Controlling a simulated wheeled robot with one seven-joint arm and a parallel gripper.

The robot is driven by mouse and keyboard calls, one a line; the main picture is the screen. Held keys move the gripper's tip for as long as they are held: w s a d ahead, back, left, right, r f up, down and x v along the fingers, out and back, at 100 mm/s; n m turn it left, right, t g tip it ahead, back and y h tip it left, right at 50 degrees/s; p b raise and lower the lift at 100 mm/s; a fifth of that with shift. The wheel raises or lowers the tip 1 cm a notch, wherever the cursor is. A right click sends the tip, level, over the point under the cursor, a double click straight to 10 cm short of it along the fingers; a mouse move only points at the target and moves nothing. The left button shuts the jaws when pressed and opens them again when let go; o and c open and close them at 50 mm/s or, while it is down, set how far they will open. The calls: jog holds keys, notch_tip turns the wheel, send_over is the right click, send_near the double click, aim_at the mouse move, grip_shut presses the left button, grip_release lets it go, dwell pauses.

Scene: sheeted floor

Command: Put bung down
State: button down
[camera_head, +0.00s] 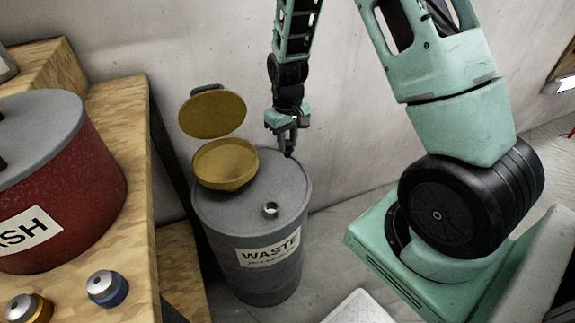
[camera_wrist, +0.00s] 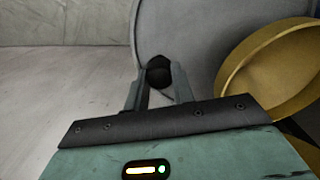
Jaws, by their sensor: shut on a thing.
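My gripper (camera_head: 288,146) is over the far right part of the grey waste drum's top (camera_head: 262,178), pointing down. It is shut on a small dark bung (camera_wrist: 159,71), which shows between the fingertips in the wrist view. In the head view the bung (camera_head: 288,154) is a tiny dark shape below the fingers. In the wrist view it appears against the drum top, near the rim. I cannot tell whether it touches the drum. A small round metal-rimmed opening (camera_head: 270,210) is on the near part of the drum top, apart from my gripper.
A yellow funnel (camera_head: 226,165) with its lid (camera_head: 212,114) raised stands on the drum's left side, close to my gripper. A wooden bench (camera_head: 128,130) at left holds a red container (camera_head: 75,165) and small knobs (camera_head: 107,288). A pale wall (camera_head: 200,50) is behind.

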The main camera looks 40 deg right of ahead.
aim_at(288, 156)
jog(key=shift+f+b, duration=0.35)
jog(key=shift+f, duration=3.05)
jog(key=shift+f, duration=0.15)
jog(key=c, duration=1.2)
grip_release()
jog(key=shift+o, duration=0.2)
